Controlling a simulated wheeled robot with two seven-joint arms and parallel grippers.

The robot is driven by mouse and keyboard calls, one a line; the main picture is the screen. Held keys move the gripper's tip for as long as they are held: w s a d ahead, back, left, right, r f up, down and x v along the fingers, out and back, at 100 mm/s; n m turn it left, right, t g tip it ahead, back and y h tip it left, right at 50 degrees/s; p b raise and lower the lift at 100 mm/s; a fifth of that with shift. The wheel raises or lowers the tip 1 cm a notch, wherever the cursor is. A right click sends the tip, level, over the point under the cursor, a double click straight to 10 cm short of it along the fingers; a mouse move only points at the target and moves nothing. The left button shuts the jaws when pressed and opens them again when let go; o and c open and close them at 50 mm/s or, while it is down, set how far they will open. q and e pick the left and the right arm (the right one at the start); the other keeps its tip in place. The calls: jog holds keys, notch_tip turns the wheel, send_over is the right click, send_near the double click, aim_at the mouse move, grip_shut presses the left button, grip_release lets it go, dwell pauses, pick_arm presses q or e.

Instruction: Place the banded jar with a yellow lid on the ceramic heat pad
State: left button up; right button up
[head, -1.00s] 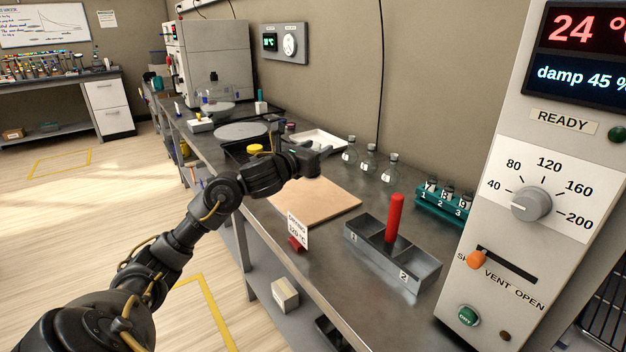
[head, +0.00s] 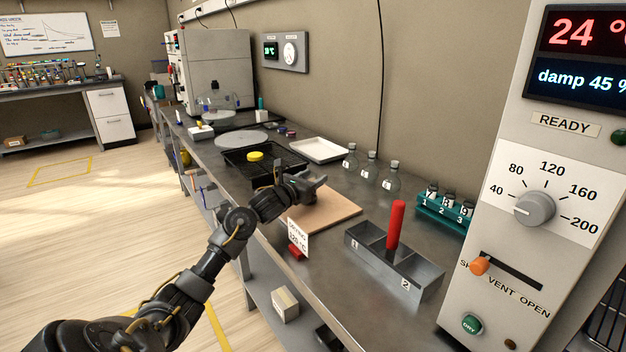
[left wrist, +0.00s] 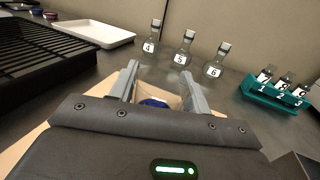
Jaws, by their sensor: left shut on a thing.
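A yellow lid (head: 255,156) shows on the black slatted rack (head: 290,162); the body under it is too small to make out. My left gripper (head: 318,184) is over the tan square board (head: 335,212), to the right of that rack. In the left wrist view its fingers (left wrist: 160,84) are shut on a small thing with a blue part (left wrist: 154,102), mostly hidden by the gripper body. A flat round grey plate (head: 241,137) lies behind the rack. I cannot tell whether this plate or the board is the ceramic heat pad. My right gripper is not in view.
Several flasks (head: 371,166) stand along the wall, with a white tray (head: 319,150) to their left. A teal vial rack (head: 445,212), a grey divided bin (head: 395,262) with a red cylinder (head: 396,225), and a sign (head: 298,238) stand near the board.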

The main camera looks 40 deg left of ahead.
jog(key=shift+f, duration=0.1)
pick_arm(q)
jog(key=o, duration=1)
jog(key=shift+o, duration=0.2)
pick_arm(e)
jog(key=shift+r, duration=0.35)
